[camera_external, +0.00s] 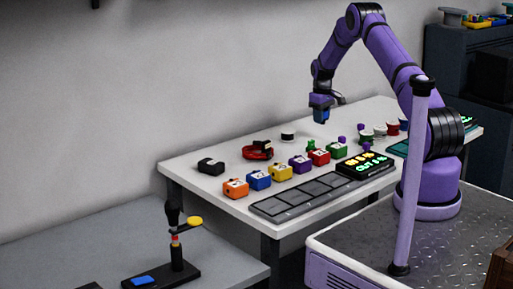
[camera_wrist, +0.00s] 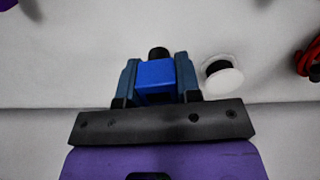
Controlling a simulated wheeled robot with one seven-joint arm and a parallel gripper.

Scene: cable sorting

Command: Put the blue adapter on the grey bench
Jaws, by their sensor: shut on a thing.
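My gripper (camera_external: 322,103) is shut on a blue adapter (camera_wrist: 156,76), a blue block with a black round end, held between the two fingers in the wrist view. In the outside view the blue adapter (camera_external: 320,115) hangs below my wrist, in the air above the back of the white table (camera_external: 225,160). The grey bench (camera_external: 70,235) is at the lower left, lower than the white table and apart from my gripper. A black stand with a yellow knob (camera_external: 194,221) and a small blue piece (camera_external: 143,281) are on the bench.
Several coloured boxes, among them a blue one (camera_external: 258,180), line the white table before a dark sectioned tray (camera_external: 305,195). The bench's left and back are clear.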

